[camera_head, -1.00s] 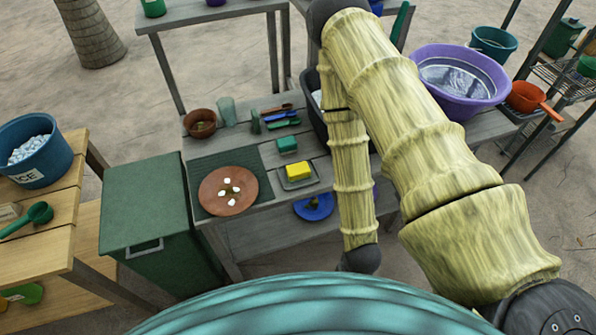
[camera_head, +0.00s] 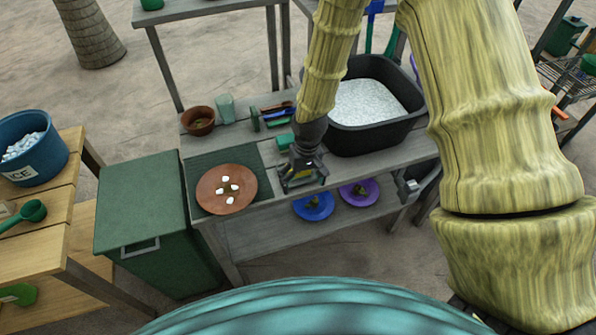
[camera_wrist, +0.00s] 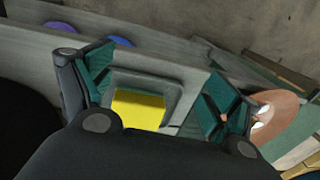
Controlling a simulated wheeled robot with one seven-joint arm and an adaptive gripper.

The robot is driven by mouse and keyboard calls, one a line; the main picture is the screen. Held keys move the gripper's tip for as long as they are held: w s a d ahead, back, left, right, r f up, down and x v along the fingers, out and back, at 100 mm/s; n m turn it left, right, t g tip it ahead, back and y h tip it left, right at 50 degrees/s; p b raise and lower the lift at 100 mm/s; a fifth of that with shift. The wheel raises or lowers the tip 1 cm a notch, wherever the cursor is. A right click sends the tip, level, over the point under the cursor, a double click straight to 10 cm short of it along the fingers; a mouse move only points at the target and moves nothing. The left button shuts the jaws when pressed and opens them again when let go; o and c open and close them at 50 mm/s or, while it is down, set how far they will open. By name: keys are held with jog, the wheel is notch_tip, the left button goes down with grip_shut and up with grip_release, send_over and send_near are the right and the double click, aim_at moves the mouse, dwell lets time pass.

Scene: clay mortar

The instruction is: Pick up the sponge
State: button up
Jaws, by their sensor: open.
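The yellow sponge (camera_wrist: 138,110) lies on a small grey tray (camera_wrist: 175,95), seen in the wrist view between my two fingers. My gripper (camera_wrist: 160,74) is open, with one finger on each side of the sponge and gaps visible between. The near part of the sponge is hidden by the gripper body. In the head view, my gripper (camera_head: 303,178) points down over the tray's place at the counter's front edge and hides nearly all of the sponge.
A brown plate (camera_head: 226,205) with white pieces is left of my gripper. A black tub (camera_head: 412,130) of white grains stands right. Blue (camera_head: 314,213) and purple (camera_head: 368,198) plates lie on the lower shelf.

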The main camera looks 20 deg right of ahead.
jog(key=w+r, duration=0.7)
jog(key=r, duration=0.1)
jog(key=shift+h, duration=0.4)
jog(key=shift+d+f+p, duration=0.15)
jog(key=shift+f+p, duration=0.2)
jog(key=shift+f, duration=1.35)
jog(key=shift+d+f+p, duration=0.15)
jog(key=shift+f+p, duration=0.2)
jog(key=shift+f, duration=1.4)
jog(key=shift+d+f+p, duration=0.15)
jog(key=shift+f+p, duration=0.2)
jog(key=shift+f, duration=1.35)
jog(key=c, duration=1)
